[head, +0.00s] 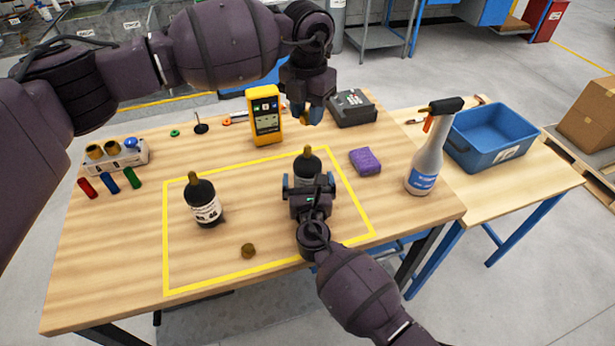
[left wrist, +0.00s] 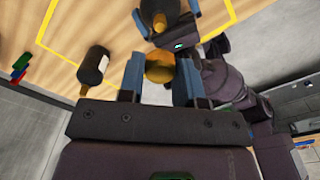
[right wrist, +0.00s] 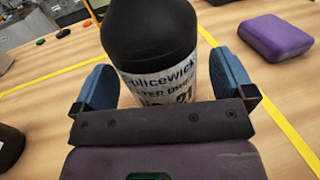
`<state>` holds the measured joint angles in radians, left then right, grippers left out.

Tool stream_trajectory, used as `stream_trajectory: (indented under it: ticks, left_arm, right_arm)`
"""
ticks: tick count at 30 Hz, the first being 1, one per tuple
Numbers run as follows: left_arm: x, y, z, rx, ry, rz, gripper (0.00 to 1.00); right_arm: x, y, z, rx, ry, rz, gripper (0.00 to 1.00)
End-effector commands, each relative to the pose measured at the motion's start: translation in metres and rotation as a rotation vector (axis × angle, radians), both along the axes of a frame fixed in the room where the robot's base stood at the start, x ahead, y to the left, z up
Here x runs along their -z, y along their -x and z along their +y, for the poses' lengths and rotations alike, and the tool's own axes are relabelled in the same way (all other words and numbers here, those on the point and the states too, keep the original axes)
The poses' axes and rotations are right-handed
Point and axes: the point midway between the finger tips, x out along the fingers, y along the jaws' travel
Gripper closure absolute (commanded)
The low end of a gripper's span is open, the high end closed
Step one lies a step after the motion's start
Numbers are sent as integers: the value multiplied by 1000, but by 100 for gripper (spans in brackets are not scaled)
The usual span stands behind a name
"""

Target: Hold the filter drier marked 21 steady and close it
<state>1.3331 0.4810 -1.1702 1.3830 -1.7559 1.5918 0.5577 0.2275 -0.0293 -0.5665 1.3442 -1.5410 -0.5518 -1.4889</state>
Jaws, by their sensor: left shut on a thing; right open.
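The filter drier marked 21 (head: 307,168), a black bottle-shaped body with a white label and brass tip, stands upright in the yellow-taped area. In the right wrist view its label (right wrist: 168,83) is partly hidden by my gripper. My right gripper (head: 309,185) is open, with its blue fingers (right wrist: 165,85) on either side of the drier. My left gripper (head: 310,116) is above and behind the drier, shut on a small brass cap (left wrist: 160,68). In the left wrist view the drier's brass tip (left wrist: 159,21) is apart from that cap.
A second black drier (head: 203,205) stands left, and a loose brass cap (head: 248,251) lies near the front. A blue bin (head: 490,140) is on the side table.

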Motion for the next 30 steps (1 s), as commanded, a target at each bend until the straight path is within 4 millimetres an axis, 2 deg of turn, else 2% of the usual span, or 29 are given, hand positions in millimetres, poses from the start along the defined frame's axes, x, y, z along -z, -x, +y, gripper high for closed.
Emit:
stream_trajectory:
  ticks: [10,24,30]
  left_arm:
    - [0,0,0,0,0,0,90]
    - [0,0,0,0,0,0,90]
    - [7,0,0,0,-1,2,90]
  right_arm:
    - [0,-2,0,0,-1,0,0]
    - [0,-2,0,0,-1,0,70]
    - [0,-2,0,0,-1,0,72]
